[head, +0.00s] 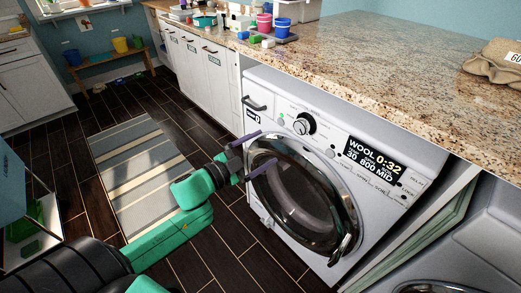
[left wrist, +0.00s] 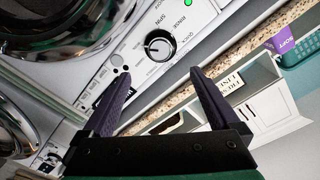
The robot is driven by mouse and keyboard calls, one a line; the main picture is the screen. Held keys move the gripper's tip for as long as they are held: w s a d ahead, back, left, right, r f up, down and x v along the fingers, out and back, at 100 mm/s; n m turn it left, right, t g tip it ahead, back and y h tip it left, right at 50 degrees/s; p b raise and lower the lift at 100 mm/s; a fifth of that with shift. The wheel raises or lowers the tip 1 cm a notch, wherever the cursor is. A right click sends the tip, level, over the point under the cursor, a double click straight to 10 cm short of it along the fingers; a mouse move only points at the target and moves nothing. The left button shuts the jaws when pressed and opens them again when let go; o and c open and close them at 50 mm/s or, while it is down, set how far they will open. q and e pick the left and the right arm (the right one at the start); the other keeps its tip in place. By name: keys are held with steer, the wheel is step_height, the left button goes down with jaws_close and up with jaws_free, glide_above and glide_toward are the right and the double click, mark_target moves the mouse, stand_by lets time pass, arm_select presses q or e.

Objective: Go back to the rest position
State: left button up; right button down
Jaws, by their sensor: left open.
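My left gripper (head: 254,154) is open and empty in the head view, in front of the washing machine (head: 262,197) near the upper left of its round door. Its two dark purple fingers point toward the machine. In the left wrist view the open fingers (left wrist: 160,95) show with nothing between them. The washer's dial (left wrist: 160,45) shows beyond them. My green left arm (head: 165,238) reaches in from the lower left of the head view. My right gripper is in neither view.
The washer door (head: 300,195) looks shut. A striped rug (head: 140,170) lies on the dark floor. A low bench (head: 105,62) with buckets stands at the back.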

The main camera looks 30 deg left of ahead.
arm_select(q)
steer(key=shift+f, duration=0.1)
steer(key=s+a+f+n+g+y, duration=0.1)
steer(key=a+f+n+g+y, duration=0.3)
steer(key=f, duration=0.6)
steer(key=s+a+f+n+t+y, duration=0.1)
steer(key=a+f, duration=0.4)
steer(key=f, duration=0.5)
steer(key=s+a+f+n+g+y, duration=0.1)
steer(key=s+f+g, duration=0.15)
steer(key=f, duration=0.45)
steer(key=s+a+f+n+g+y, duration=0.1)
steer(key=s+a+f, duration=0.1)
steer(key=s+f, duration=0.35)
steer(key=s+d+f+n+g, duration=0.1)
steer(key=s+d+f+g, duration=0.3)
steer(key=s+f, duration=0.6)
steer(key=s+d+f+n+g, duration=0.2)
steer(key=s+d+f+g, duration=0.2)
steer(key=s+f, duration=0.7)
steer(key=s+g, duration=0.1)
steer(key=s, duration=0.6)
steer(key=shift+f, duration=0.3)
